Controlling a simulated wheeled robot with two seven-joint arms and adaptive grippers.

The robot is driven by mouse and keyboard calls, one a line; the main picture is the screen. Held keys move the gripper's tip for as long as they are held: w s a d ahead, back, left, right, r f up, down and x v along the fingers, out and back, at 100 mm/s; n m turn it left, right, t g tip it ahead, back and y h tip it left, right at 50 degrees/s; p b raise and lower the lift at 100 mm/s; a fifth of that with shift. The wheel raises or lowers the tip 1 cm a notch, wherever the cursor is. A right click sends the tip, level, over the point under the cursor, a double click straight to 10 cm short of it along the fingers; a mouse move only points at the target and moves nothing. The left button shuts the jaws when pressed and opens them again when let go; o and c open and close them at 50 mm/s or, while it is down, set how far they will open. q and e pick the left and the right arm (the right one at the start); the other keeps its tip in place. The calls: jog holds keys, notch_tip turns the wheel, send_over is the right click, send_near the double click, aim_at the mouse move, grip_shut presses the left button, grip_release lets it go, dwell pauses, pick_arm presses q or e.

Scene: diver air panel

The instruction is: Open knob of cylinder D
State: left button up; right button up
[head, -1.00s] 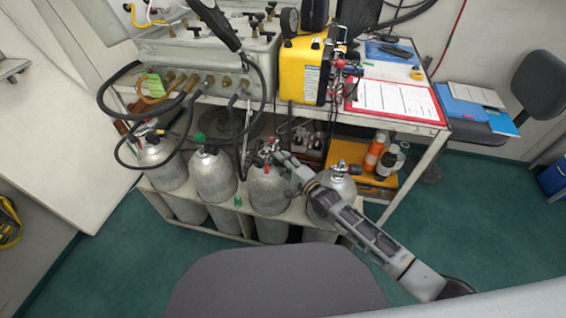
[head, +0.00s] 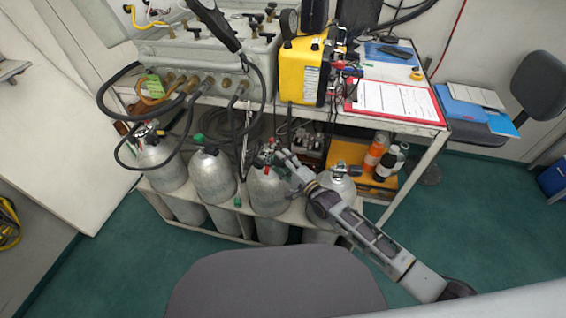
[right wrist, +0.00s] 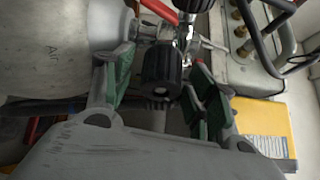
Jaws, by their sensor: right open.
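Several silver cylinders stand in a row on the lower shelf; I cannot read which is D. My right gripper (head: 271,158) is at the valve of the third cylinder from the left (head: 268,193) in the head view. In the right wrist view a black ribbed knob (right wrist: 162,74) lies between the green-padded fingers of my right gripper (right wrist: 164,88). The fingers are open, with a gap visible on the knob's right side. The valve body (right wrist: 186,38) is metal with a red part. The cylinder (right wrist: 50,45) fills the upper left. My left gripper is not in view.
The rightmost cylinder (head: 336,188) stands close beside my right forearm. A black hose (head: 118,105) loops in front of the left cylinders. A grey panel box (head: 210,55) and a yellow device (head: 304,70) stand on the trolley above. A grey chair (head: 275,285) is in front.

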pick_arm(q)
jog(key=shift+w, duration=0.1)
pick_arm(e)
jog(key=v, duration=1.1)
jog(key=shift+s+d, duration=0.25)
jog(key=shift+s, duration=0.1)
jog(key=shift+r, duration=0.1)
jog(key=w+d+r+m+t+h+b, duration=0.2)
jog(key=w+d+r+m+h+b, duration=0.1)
jog(key=d+r+m, duration=0.25)
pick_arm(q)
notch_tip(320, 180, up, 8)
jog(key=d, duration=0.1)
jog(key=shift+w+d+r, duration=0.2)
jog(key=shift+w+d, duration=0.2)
pick_arm(e)
jog(key=shift+s+a+f+g+y, duration=0.45)
jog(key=shift+s+a+g, duration=0.15)
jog(key=shift+g, duration=0.25)
jog(key=shift+s+a+f+g+y, duration=0.35)
jog(key=shift+s+a+g+y, duration=0.25)
jog(key=shift+g, duration=0.3)
jog(key=shift+s+a+f+g+y, duration=0.4)
jog(key=shift+s+a+g, duration=0.25)
jog(key=shift+g, duration=0.2)
